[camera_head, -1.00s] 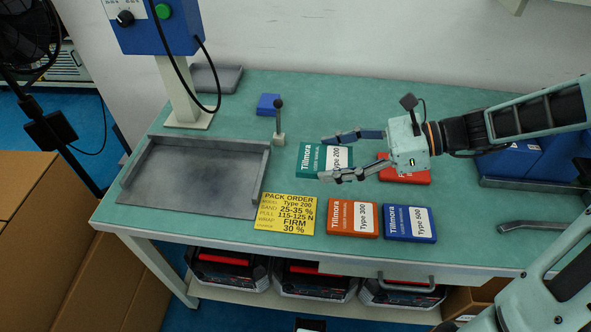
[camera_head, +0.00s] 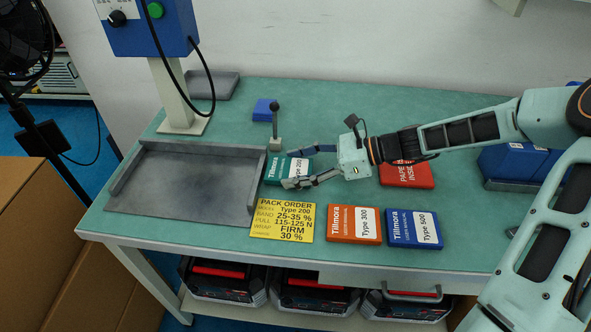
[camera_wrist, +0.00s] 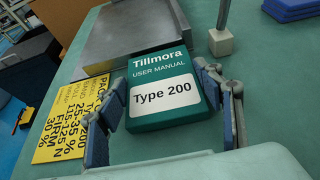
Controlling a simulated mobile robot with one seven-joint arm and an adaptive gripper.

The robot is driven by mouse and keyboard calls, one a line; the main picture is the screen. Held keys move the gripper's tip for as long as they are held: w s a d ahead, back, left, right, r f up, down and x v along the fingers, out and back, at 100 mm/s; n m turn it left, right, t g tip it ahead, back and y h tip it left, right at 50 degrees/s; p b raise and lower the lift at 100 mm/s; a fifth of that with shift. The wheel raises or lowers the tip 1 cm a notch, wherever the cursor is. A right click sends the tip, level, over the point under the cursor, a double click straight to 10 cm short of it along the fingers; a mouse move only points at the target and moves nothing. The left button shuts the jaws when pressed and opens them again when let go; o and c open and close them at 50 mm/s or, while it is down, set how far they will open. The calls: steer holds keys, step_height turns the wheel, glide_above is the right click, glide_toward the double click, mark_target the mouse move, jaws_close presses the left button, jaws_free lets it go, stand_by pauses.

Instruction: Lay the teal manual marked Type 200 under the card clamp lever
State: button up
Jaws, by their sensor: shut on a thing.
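The teal manual marked Type 200 (camera_head: 272,170) is between the fingers of my gripper (camera_head: 288,169). My gripper is shut on its two sides. In the wrist view the manual (camera_wrist: 165,68) lies flat with its label readable, one finger along each side. Whether it touches the table or hangs just above it I cannot tell. The card clamp lever (camera_head: 275,122), a dark upright rod with a round knob on a small pale block, stands just behind the manual. Its block also shows in the wrist view (camera_wrist: 221,43), beyond the manual's far right corner.
A grey tray (camera_head: 150,208) with raised edges lies left of the manual. A yellow pack order card (camera_head: 282,222) lies in front. Orange Type 300 (camera_head: 344,224) and blue Type 500 (camera_head: 402,228) manuals lie front right. A red item (camera_head: 408,176) lies right of my gripper.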

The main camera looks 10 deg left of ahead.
steer(key=shift+f, duration=0.2)
steer(key=o, duration=1.2)
steer(key=shift+d+r, duration=0.1)
steer(key=shift+r, duration=0.15)
steer(key=p+v, duration=0.2)
steer(key=v, duration=0.8)
steer(key=shift+d+r, duration=0.1)
steer(key=shift+d, duration=0.25)
steer(key=shift+d+r, duration=0.15)
steer(key=shift+d, duration=0.3)
